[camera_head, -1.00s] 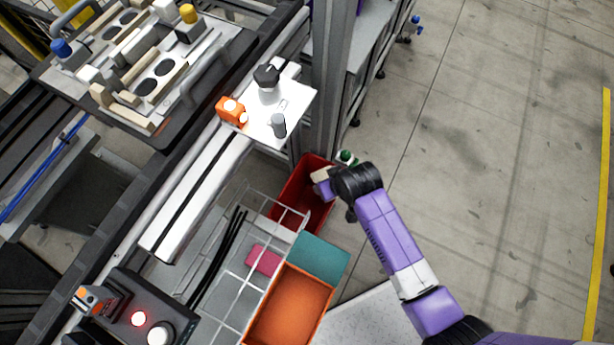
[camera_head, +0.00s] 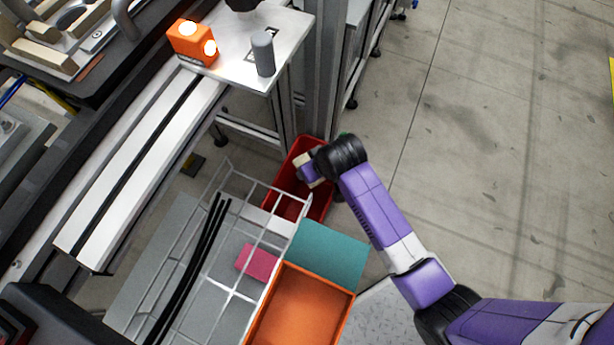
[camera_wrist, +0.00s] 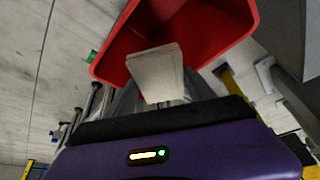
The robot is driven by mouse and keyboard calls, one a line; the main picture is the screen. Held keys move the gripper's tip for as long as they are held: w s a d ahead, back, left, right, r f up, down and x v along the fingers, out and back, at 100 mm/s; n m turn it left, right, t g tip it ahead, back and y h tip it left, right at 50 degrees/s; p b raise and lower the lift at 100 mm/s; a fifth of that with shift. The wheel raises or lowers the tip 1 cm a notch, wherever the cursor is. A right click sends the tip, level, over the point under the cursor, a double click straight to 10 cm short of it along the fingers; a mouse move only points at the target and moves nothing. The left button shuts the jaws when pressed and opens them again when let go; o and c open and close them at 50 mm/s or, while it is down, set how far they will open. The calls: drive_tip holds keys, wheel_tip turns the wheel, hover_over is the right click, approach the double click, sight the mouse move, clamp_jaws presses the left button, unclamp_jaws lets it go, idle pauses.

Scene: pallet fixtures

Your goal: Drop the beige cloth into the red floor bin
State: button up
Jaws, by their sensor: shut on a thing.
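The red floor bin (camera_head: 321,204) stands on the floor beside a metal post, at the centre of the head view. It also shows at the top of the wrist view (camera_wrist: 209,30), with its open inside facing my gripper. My gripper (camera_wrist: 167,103) is shut on the beige cloth (camera_wrist: 156,71). In the head view the cloth (camera_head: 303,161) shows as a small pale patch over the bin's opening. I cannot tell how far it is below or above the rim. The fingertips are mostly hidden by the cloth and the wrist.
A wire rack (camera_head: 232,291) with a pink block (camera_head: 257,262) and black rods is left of the bin. A teal panel (camera_head: 329,255) and an orange bin (camera_head: 304,310) stand in front. A small shelf (camera_head: 285,47) is above. Open floor lies to the right.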

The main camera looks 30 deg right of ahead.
wheel_tip(320, 180, down, 6)
drive_tip(key=b, duration=0.7)
drive_tip(key=shift+r, duration=0.15)
drive_tip(key=o, duration=1.4)
drive_tip(key=p+v, duration=0.4)
drive_tip(key=v, duration=0.4)
drive_tip(key=shift+s, duration=0.1)
